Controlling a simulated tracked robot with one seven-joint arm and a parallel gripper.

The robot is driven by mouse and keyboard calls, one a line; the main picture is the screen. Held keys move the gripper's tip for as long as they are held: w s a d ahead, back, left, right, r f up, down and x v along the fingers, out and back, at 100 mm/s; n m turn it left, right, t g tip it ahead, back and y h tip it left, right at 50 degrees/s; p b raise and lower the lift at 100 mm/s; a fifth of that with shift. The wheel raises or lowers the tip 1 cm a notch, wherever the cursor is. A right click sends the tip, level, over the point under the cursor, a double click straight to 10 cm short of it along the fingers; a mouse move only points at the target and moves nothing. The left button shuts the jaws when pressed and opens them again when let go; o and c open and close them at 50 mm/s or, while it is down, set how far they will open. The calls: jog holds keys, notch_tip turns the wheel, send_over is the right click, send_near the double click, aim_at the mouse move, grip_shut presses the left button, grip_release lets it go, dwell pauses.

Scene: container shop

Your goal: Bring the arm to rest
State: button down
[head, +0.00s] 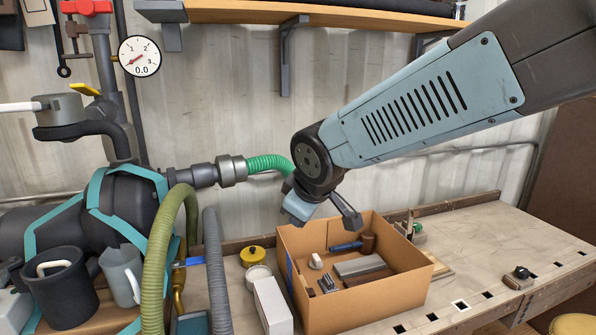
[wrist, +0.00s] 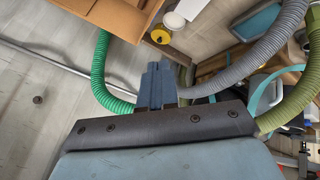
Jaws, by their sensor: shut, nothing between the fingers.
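My arm reaches in from the upper right of the head view, and its blue-grey end hangs above the back left of an open cardboard box (head: 345,310). My gripper shows in the wrist view (wrist: 156,85), with its blue fingers together and nothing between them. In the head view the fingertips are hard to make out. The box holds a mallet (head: 365,243), a grey block (head: 360,266) and several small items. The box also shows at the top of the wrist view (wrist: 105,15).
A green hose (head: 268,163) runs right behind my wrist. Olive (head: 158,255) and grey (head: 216,270) hoses stand left of the box. A yellow-lidded pot (head: 252,255) and a white carton (head: 272,305) are beside it. A wooden shelf (head: 350,15) hangs above. The bench (head: 470,240) is mostly clear at right.

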jog(key=s+d+r+m+h, duration=0.1)
jog(key=s+d+m, duration=0.2)
jog(key=d, duration=0.5)
jog(key=s+d+r+m, duration=0.1)
jog(key=s+d+m, duration=0.3)
jog(key=d, duration=0.4)
jog(key=s+d+r+m+g+h, duration=0.1)
jog(key=s+d+m, duration=0.3)
jog(key=d, duration=0.4)
jog(key=shift+r+m+h, duration=0.3)
jog(key=shift+r+m, duration=0.25)
jog(key=shift+m, duration=0.05)
jog(key=shift+w, duration=0.1)
